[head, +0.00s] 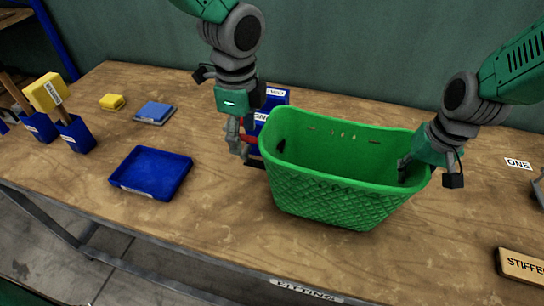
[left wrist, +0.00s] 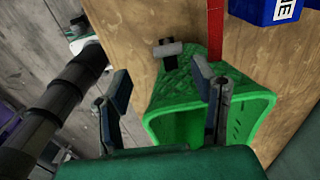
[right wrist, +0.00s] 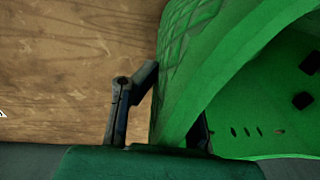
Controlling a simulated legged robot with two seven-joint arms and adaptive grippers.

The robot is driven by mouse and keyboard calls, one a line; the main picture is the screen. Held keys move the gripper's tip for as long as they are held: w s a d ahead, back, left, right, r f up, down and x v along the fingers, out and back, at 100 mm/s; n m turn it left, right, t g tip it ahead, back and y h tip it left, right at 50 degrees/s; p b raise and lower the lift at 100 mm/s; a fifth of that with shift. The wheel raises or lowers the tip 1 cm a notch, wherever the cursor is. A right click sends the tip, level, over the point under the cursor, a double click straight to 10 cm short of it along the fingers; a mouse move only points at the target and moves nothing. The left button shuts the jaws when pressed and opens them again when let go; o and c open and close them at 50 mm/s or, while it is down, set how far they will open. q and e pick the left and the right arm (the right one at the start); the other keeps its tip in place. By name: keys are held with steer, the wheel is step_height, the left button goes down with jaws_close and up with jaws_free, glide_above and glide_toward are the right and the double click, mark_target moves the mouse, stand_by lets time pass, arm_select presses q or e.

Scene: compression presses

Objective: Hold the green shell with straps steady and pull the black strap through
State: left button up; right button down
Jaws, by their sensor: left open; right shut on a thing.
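The green shell (head: 330,190) stands like an open basket in the middle of the bench, with slots in its far wall. My right gripper (right wrist: 177,100) is shut on the shell's right-hand wall, one finger outside and one inside. My left gripper (head: 243,150) is open at the shell's left end, its fingers apart and empty. The black strap (head: 255,163) seems to stick out at the shell's left end, beside the left fingers. In the left wrist view a dark piece with a grey end (left wrist: 166,48) lies beside the shell. A red strap (left wrist: 215,30) shows beyond it.
A blue bin (head: 276,96) stands behind the left gripper. An empty blue tray (head: 165,158) lies to the left, with a blue-grey pad (head: 154,112), a yellow block (head: 112,102) and blue holders (head: 76,135) further left. A wooden sign (head: 520,266) lies front right. The front bench is clear.

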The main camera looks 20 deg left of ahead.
mark_target(244, 153)
arm_select(q)
steer(key=shift+f, duration=3)
steer(key=shift+c, duration=0.3)
jaws_close()
